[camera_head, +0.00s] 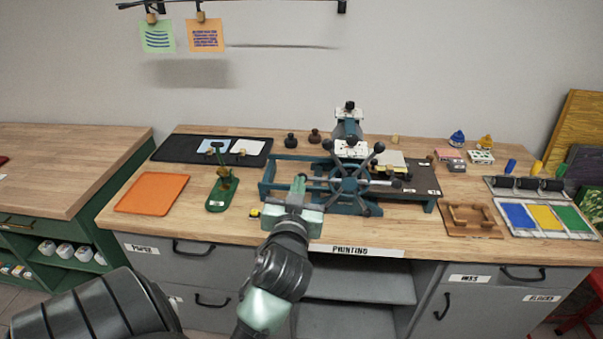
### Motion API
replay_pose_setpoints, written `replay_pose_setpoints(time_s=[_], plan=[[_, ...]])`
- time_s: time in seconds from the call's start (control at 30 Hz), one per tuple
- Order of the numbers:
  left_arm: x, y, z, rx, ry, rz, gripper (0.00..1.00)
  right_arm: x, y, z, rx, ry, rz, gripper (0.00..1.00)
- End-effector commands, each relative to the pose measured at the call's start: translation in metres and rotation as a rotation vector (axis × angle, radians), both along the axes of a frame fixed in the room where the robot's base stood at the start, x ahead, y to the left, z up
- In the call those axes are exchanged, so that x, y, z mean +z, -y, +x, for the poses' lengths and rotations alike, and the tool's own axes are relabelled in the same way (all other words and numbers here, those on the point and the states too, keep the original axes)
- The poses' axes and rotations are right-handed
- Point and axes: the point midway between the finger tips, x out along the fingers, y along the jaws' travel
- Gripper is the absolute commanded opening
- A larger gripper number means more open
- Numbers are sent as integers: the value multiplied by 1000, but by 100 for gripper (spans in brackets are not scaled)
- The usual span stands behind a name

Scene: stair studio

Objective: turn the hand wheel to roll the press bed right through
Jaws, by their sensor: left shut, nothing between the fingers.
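The teal printing press stands mid-bench, with its spoked hand wheel (349,180) facing me; the wheel has dark knobs at its spoke ends. The dark press bed (414,184) sticks out to the right of the wheel, with a pale sheet on or behind it. My left gripper (298,184) is shut and empty, just left of the wheel in the picture, with its fingers pointing away from me. I cannot tell whether the fingers touch a spoke or knob. My arm hides part of the press frame's left front. My right gripper is not in view.
On the wooden bench (150,222) lie an orange mat (153,193), a green stand (221,191) and a black tray (168,152) to the left. A brown wooden rack (470,222) and a tray of blue, yellow and green inks (544,234) lie to the right.

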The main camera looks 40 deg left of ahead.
Motion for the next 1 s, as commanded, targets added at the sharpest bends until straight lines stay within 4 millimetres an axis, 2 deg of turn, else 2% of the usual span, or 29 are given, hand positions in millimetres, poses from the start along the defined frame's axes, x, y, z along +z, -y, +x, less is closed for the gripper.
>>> replay_pose_setpoints(time_s=[0.47, 0.53, 0.7, 1.0], plan=[[-4, -57, 75, -2, -4, 3, 0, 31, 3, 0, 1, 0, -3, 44], [-20, -59, 76, -2, -9, -1, 0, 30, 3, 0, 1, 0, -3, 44], [-40, -62, 77, -3, -5, 0, 0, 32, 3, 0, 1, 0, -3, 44], [-48, -63, 77, -4, -3, 0, 0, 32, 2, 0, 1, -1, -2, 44]])
